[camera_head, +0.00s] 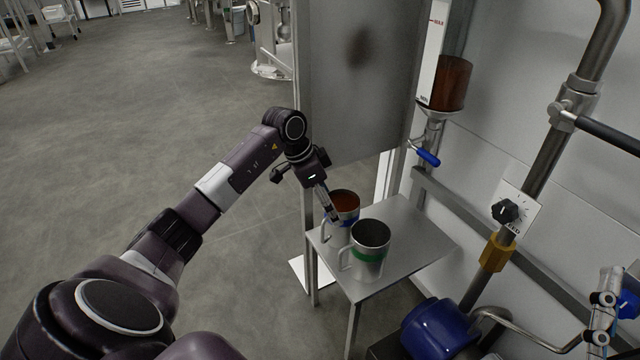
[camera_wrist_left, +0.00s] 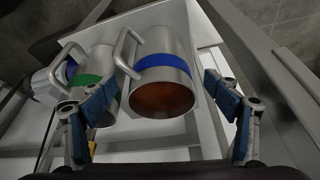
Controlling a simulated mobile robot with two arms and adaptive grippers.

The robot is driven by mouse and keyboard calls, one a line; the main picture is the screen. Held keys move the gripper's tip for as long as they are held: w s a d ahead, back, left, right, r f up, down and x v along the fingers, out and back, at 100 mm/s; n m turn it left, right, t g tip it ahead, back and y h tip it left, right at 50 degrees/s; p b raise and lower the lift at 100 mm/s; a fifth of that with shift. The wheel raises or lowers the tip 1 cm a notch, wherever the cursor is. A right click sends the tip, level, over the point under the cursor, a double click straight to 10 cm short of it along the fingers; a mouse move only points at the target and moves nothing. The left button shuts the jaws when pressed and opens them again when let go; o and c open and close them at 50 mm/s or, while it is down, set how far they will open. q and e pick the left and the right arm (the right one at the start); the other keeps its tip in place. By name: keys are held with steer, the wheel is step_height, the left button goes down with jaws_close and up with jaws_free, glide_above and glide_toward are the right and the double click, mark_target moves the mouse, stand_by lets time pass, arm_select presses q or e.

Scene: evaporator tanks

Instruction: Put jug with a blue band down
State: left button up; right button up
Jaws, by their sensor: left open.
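The jug with a blue band (camera_head: 346,219) is a steel jug of reddish-brown liquid, upright on a small metal table (camera_head: 416,237). In the left wrist view the jug (camera_wrist_left: 165,73) lies ahead between the fingers, its handle toward the left finger. My left gripper (camera_head: 328,205) is at the jug's near left side in the head view, partly covering it. Its fingers (camera_wrist_left: 160,82) are spread open with nothing clamped between them.
A similar jug with a green band (camera_head: 368,262), dark inside, stands close in front on the same table; it also shows in the left wrist view (camera_wrist_left: 88,80). A grey panel (camera_head: 355,90) rises behind. A blue-handled valve (camera_head: 427,156) is above the table. Its right part is clear.

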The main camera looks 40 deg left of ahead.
arm_select(q)
steer(key=p+v, duration=0.2)
steer(key=v, duration=0.5)
steer(key=s+d+r+m+t+h, duration=0.15)
steer(key=d+m+h, duration=0.4)
steer(key=d, duration=0.95)
steer(key=s+d+r+m+h, duration=0.15)
steer(key=d+m+h, duration=0.35)
steer(key=d, duration=1)
steer(key=s+d+r+n+t+h, duration=0.2)
steer(key=r+t+h, duration=0.1)
steer(key=r+t, duration=0.3)
steer(key=s+d+r+n+t+h, duration=0.1)
steer(key=s+d+r+t+h, duration=0.15)
steer(key=r, duration=0.55)
steer(key=s+a+f+n+t+y, duration=0.2)
steer(key=a+f+n+t+y, duration=0.2)
steer(key=n+y, duration=0.8)
step_height(320, 180, down, 3)
steer(key=shift+a+r+t+y, duration=0.15)
steer(key=shift+a+t+y, duration=0.25)
steer(key=shift+a+y, duration=0.45)
arm_select(e)
steer(key=w+f+g+h, duration=0.1)
steer(key=w+f+g, duration=0.2)
steer(key=f, duration=0.6)
steer(key=shift+d+f+g+h, duration=0.2)
steer(key=shift+f+g+h, duration=0.2)
steer(key=shift+g, duration=0.7)
